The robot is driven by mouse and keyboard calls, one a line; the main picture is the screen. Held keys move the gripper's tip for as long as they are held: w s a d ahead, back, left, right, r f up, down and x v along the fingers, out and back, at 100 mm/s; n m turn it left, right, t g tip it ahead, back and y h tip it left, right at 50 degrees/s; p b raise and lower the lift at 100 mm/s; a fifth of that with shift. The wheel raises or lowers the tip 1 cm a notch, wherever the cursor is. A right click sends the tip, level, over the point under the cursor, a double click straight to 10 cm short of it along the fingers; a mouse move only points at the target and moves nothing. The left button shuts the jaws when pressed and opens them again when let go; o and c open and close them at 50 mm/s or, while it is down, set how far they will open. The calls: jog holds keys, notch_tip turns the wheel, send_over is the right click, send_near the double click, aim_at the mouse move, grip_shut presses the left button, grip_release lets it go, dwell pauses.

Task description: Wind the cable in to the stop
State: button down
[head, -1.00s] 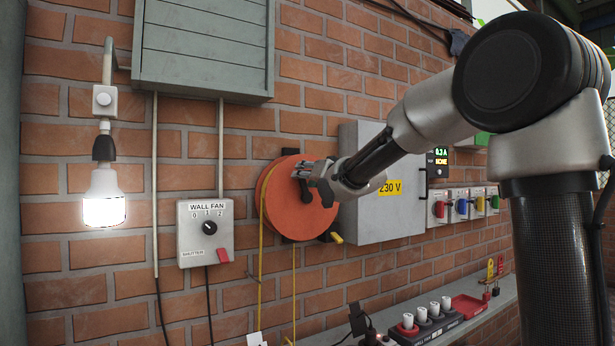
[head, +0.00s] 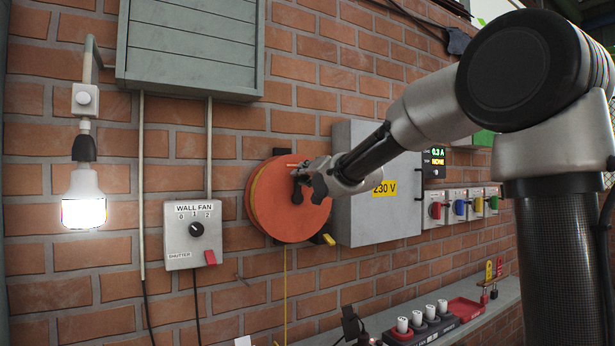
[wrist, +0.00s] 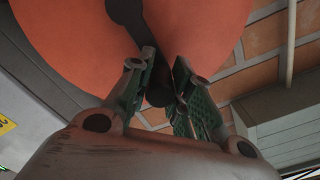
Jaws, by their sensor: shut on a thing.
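The orange cable reel (head: 300,222) is mounted on the brick wall, and its disc fills the top of the wrist view (wrist: 70,40). A yellow cable (head: 285,295) hangs straight down from it as one visible strand; its lower end is out of the head view. A dark crank arm (wrist: 128,18) runs across the reel's face to a dark crank handle (wrist: 158,97). My gripper (head: 298,172) is at the upper part of the reel's face. In the wrist view its fingers (wrist: 165,85) are shut on the crank handle, one on each side.
A grey 230 V cabinet (head: 352,215) stands right of the reel, close to my wrist. A wall fan switch box (head: 193,250) and a lit lamp (head: 80,205) are to the left. A shelf (head: 497,312) below holds a red tray (head: 467,308) and a block with white knobs (head: 425,325).

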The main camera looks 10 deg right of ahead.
jog(key=shift+d, duration=0.1)
jog(key=c, duration=1.3)
grip_release()
jog(key=shift+o, duration=0.2)
jog(key=v, duration=1.2)
